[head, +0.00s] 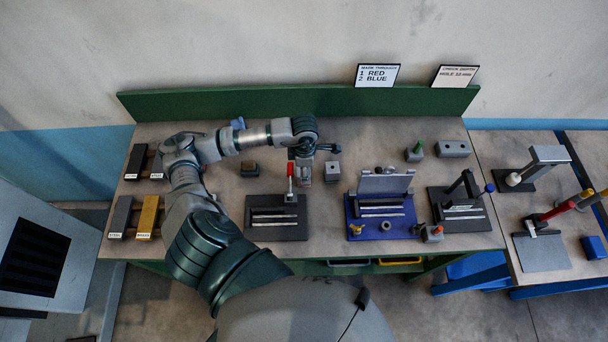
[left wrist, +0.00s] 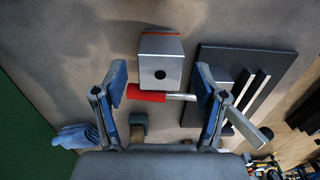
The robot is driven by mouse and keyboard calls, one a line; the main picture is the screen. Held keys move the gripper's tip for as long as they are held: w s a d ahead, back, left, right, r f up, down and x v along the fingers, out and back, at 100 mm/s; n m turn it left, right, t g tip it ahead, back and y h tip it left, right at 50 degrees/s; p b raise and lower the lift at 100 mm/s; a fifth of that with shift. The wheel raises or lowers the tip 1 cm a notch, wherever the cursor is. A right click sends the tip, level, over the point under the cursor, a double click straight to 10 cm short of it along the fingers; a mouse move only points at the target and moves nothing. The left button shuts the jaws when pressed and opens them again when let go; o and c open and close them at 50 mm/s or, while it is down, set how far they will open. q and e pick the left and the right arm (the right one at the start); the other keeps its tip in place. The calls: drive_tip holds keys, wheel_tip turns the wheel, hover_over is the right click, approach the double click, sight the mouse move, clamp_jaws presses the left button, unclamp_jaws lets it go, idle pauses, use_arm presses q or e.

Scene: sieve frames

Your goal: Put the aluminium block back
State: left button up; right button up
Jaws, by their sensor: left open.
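My left gripper (head: 305,160) is above the back middle of the bench, open, holding nothing. In the left wrist view its fingers (left wrist: 160,82) are spread. A silvery block with a round hole (left wrist: 160,68) shows between and beyond the fingertips; I cannot tell whether they touch it. A small grey block (head: 332,171) stands just right of the gripper in the head view; whether it is the same block is unclear. At the left, labelled racks hold a black bar (head: 137,160), a grey bar (head: 120,214) and a brass bar (head: 148,214). My arm partly hides the slot beside the black bar.
A blue fixture (head: 381,230) stands right. A green backboard (head: 250,103) bounds the bench.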

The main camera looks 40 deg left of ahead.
use_arm(q)
wheel_tip(320, 180, up, 7)
drive_tip(key=shift+f, duration=0.1)
idle(0.6)
